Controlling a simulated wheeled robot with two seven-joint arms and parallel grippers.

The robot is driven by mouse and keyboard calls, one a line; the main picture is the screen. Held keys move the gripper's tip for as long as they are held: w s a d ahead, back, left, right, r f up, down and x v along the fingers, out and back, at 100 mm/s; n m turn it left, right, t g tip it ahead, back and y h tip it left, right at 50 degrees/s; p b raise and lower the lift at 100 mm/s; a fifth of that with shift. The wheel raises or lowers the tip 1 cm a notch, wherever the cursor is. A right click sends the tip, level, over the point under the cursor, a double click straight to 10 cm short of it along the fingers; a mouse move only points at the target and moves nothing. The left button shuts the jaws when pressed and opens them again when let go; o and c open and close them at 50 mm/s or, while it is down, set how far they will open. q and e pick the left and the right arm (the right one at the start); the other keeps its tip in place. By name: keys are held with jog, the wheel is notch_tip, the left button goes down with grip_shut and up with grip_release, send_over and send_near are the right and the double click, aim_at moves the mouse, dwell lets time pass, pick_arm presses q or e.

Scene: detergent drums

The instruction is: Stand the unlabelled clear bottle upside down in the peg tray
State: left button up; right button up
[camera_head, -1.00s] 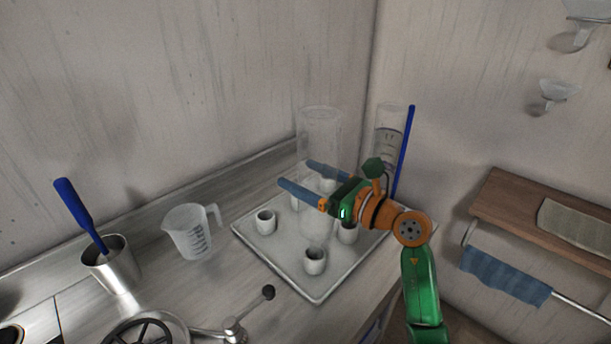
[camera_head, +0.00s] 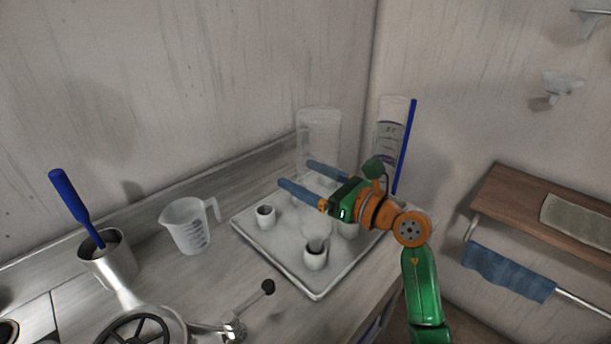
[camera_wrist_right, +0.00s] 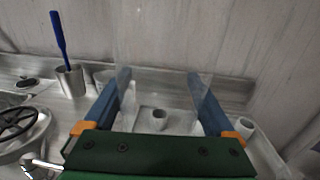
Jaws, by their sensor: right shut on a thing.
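The clear bottle (camera_head: 318,135) has no label that I can see, and its wide end points up. Its narrow lower part (camera_head: 316,234) is at the front peg of the peg tray (camera_head: 318,296); whether it is around the peg or just above or behind it, I cannot tell. My right gripper (camera_head: 296,173) is shut on the bottle, one blue finger on each side of it. In the right wrist view the see-through bottle (camera_wrist_right: 160,50) rises between the fingers (camera_wrist_right: 159,77). My left gripper is not in view.
Several white pegs stand on the tray, one at its left (camera_head: 265,216). A measuring jug (camera_head: 186,228) and a metal pot (camera_head: 106,262) with a blue-handled tool stand to the left. A labelled clear cylinder (camera_head: 391,130) and a blue rod (camera_head: 405,150) are behind my right wrist.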

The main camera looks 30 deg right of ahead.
jog(key=shift+f+b, duration=1.65)
jog(key=shift+f, duration=0.35)
jog(key=shift+r, duration=0.1)
jog(key=o, duration=1)
